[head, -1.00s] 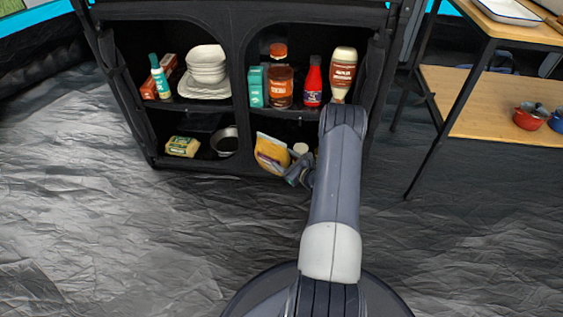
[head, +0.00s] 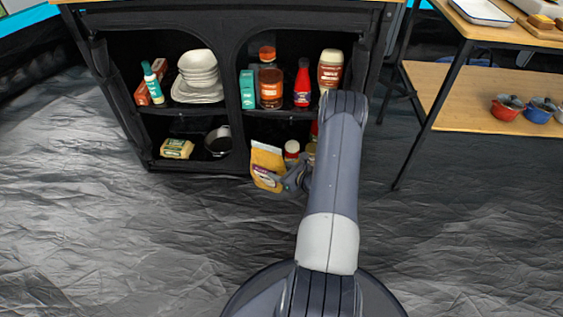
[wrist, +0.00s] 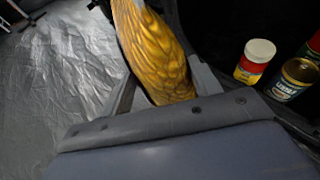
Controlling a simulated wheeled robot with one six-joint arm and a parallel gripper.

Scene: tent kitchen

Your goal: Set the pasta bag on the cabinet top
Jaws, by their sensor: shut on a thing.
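The yellow pasta bag (head: 267,166) is in front of the lower right compartment of the black cabinet in the head view. My gripper (head: 292,180) is shut on it from the right side. In the wrist view the bag (wrist: 152,55) stands between the two fingers of my gripper (wrist: 160,88), its pasta showing through the clear side. The cabinet's wooden top (head: 240,1) shows only as a thin strip at the upper edge of the head view. What lies on that top is out of view.
A white-lidded jar (wrist: 255,60) and a tin (wrist: 293,78) stand right of the bag in the wrist view. Bottles, jars and bowls (head: 199,68) fill the upper shelves. A wooden table (head: 480,95) with small pots stands at right. The floor in front is clear.

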